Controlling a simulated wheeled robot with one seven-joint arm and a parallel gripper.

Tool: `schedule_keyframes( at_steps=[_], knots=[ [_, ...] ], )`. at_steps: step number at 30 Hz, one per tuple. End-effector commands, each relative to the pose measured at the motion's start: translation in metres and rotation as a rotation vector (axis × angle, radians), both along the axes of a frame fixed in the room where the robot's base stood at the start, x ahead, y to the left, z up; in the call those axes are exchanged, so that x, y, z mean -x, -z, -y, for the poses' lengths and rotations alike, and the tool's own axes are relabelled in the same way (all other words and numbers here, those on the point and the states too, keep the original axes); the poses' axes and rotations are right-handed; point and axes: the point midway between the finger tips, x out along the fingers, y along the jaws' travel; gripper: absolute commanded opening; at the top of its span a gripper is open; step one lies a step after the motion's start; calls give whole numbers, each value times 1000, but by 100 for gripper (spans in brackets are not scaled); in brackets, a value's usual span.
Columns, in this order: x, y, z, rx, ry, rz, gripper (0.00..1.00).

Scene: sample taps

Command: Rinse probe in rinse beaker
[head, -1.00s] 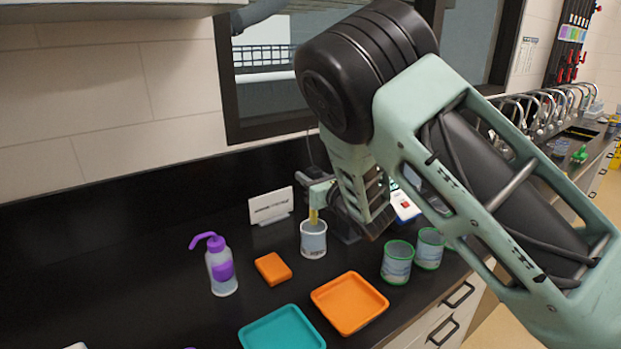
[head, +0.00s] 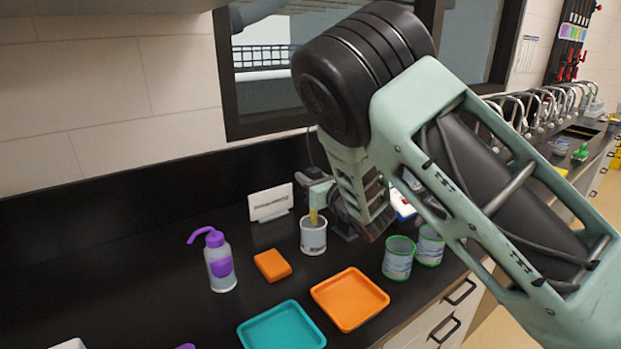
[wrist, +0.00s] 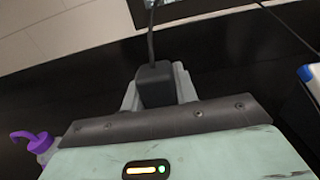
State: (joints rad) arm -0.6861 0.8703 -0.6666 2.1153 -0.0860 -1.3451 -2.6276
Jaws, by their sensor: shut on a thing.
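The rinse beaker (head: 313,241), white with a grey band, stands upright on the black bench. My gripper (head: 318,193) is just above it, shut on the probe. The probe's yellow body (head: 314,217) points down at the beaker's mouth, and its lower end is hidden behind the beaker's wall, so it appears to be inside. How deep it reaches, and any liquid, cannot be seen. In the wrist view the probe's dark top (wrist: 155,84) with its cable sits between the grey fingers.
A purple-capped wash bottle (head: 220,262) and an orange block (head: 272,265) are to the left. An orange tray (head: 350,300) and a teal tray (head: 282,327) lie in front. Two green-rimmed beakers (head: 398,260) (head: 430,246) stand to the right. A white sign (head: 270,203) stands behind.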

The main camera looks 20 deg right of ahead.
Motion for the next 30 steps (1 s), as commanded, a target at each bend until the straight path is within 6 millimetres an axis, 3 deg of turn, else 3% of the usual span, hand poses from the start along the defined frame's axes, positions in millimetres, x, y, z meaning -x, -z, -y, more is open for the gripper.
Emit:
schedule_keyframes(
  at_steps=[30],
  knots=[
    [0,48,0,0,-1,1,9]
  ],
)
